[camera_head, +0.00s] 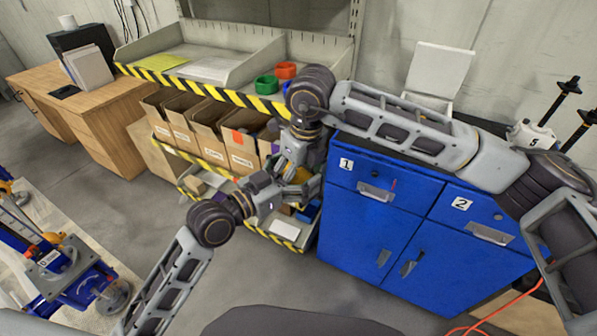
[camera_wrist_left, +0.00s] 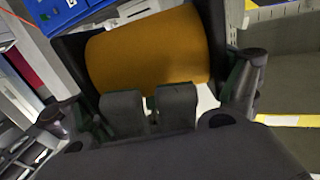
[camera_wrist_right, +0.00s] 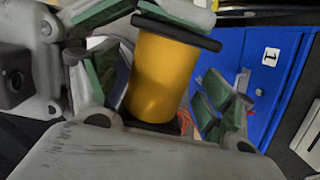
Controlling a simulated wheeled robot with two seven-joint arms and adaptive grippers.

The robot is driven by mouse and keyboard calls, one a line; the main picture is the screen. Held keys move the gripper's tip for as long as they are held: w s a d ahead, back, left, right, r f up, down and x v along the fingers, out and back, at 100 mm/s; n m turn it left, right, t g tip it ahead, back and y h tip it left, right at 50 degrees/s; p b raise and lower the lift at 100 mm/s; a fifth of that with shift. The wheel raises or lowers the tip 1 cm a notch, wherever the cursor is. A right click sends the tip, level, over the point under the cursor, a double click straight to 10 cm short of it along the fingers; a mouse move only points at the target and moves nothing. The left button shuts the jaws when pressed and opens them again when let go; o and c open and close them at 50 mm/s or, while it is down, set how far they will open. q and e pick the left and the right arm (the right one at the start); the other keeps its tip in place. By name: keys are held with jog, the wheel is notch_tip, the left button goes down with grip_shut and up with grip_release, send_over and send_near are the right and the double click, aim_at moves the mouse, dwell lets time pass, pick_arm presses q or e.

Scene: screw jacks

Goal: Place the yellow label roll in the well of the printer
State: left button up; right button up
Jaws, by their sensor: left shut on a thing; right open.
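The yellow label roll (camera_wrist_left: 150,48) fills the space between the dark fingers of my left gripper (camera_head: 275,186), which is shut on it, apparently by its two ends. In the right wrist view the roll (camera_wrist_right: 162,75) stands tilted, with dark pads at both ends. My right gripper (camera_head: 298,168) is open, with its green-edged fingers on either side of the roll; I cannot tell whether they touch it. In the head view the grippers mostly hide the roll. A white device with a raised lid (camera_head: 440,72), perhaps the printer, is on the blue cabinet; its well is hidden.
The blue cabinet (camera_head: 365,235) with drawers 1 and 2 stands right of the grippers. A striped shelf rack (camera_head: 215,95) with cardboard bins is behind them. Red and green cups (camera_head: 267,84) are on its upper shelf. Grey floor (camera_head: 150,215) is open at left.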

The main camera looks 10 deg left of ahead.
jog(key=shift+c, duration=0.4)
jog(key=c, duration=1.2)
pick_arm(q)
jog(key=o, duration=0.9)
jog(key=shift+o, duration=0.2)
